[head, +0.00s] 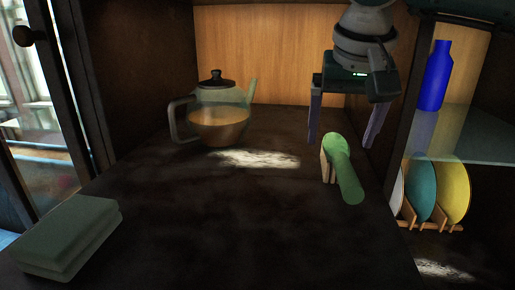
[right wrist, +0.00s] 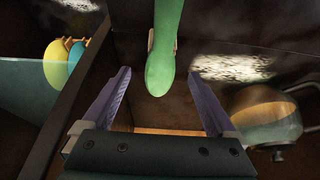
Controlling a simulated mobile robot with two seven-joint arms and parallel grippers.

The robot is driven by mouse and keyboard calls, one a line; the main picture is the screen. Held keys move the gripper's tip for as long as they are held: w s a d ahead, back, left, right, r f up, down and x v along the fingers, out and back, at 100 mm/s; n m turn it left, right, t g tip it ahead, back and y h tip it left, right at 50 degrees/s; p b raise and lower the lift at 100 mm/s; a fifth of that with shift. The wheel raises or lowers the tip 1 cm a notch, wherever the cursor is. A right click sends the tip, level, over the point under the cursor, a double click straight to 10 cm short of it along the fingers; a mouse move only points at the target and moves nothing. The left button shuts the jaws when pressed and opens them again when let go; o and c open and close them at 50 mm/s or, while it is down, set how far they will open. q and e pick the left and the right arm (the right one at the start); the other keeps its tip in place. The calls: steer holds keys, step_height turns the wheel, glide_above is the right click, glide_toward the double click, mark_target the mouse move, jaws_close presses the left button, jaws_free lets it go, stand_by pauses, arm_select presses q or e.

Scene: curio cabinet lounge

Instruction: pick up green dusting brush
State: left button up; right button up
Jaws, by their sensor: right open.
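The green dusting brush (head: 347,176) lies on the dark shelf right of the middle in the head view, its near end pointing toward me. A tan part shows at its left side, toward its far end. My right gripper (head: 343,140) is open just beyond and above the brush, its two fingers pointing down. In the right wrist view the brush (right wrist: 164,55) comes in from the top, with one end in line with the gap of my right gripper (right wrist: 166,88). The fingers do not touch it. My left gripper is not in view.
A glass teapot (head: 218,112) stands at the back left. A grey-green box or book (head: 66,238) lies at the front left. At the right, behind a partition, are a blue bottle (head: 437,77) on a glass shelf (head: 460,135) and plates in a rack (head: 453,192). The middle is clear.

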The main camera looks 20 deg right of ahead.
mark_target(338, 146)
steer(key=shift+x, duration=1.5)
jaws_close()
